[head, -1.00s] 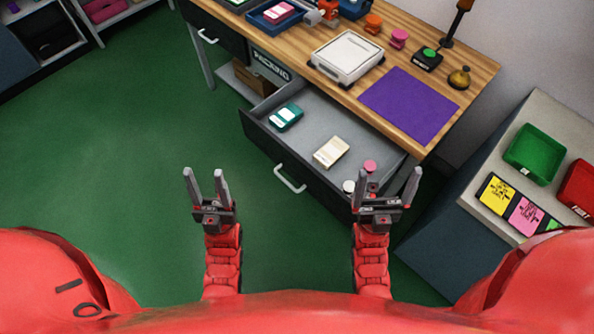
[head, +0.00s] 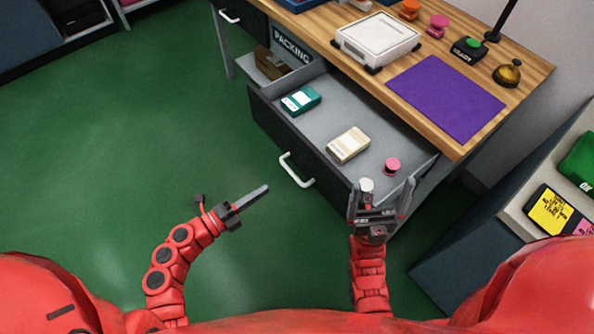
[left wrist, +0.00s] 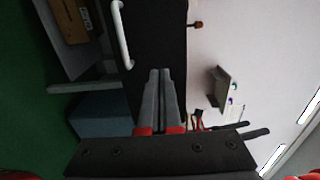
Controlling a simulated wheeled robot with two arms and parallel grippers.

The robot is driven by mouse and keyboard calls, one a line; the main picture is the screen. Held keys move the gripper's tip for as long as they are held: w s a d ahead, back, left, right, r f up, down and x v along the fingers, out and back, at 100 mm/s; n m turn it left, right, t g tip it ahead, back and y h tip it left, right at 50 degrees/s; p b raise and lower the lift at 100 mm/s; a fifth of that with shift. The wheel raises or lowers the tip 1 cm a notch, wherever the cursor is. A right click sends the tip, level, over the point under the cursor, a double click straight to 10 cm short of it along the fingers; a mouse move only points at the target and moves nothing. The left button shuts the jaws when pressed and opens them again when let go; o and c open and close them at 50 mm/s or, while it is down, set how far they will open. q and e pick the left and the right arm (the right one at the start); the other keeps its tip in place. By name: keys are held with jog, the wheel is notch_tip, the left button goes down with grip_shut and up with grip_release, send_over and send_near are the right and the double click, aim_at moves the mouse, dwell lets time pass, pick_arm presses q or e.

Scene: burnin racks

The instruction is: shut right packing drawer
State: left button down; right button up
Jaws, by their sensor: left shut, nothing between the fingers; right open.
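The right packing drawer (head: 314,138) stands pulled out below the wooden packing table, with a white bar handle (head: 296,170) on its dark front. Inside lie a teal box (head: 300,101), a cream box (head: 348,145), a pink spool-like item (head: 392,166) and a small white item (head: 366,185). My left gripper (head: 266,188) is shut and empty, in front of the drawer and apart from it, left of and below the handle. In the left wrist view its fingers (left wrist: 160,72) lie together and the handle (left wrist: 122,34) shows beyond them. My right gripper (head: 380,186) is open by the drawer's near right corner.
The table top (head: 475,134) carries a white scale-like device (head: 376,40), a purple mat (head: 446,97), a green-button box (head: 469,49) and a brass bell (head: 507,73). A side bench (head: 520,205) stands at right. The green floor (head: 130,130) at left is clear.

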pick_arm(q)
jog(key=p, duration=0.2)
send_near(338, 144)
jog(key=s+a, duration=0.1)
jog(key=s+a+r, duration=0.1)
jog(key=a, duration=0.1)
jog(key=shift+s+a+r, duration=0.1)
jog(key=shift+a+r, duration=0.1)
jog(key=shift+d, duration=0.1)
jog(key=b+x, duration=0.4)
jog(key=x, duration=1)
jog(key=shift+f, duration=0.1)
jog(key=b+x, duration=0.8)
jog(key=x, duration=0.4)
jog(key=shift+d, duration=0.3)
jog(key=shift+w+d+b, duration=0.2)
jog(key=shift+w+b, duration=0.1)
jog(key=shift+w, duration=0.05)
jog(key=shift+r, duration=0.3)
jog(key=shift+r, duration=0.15)
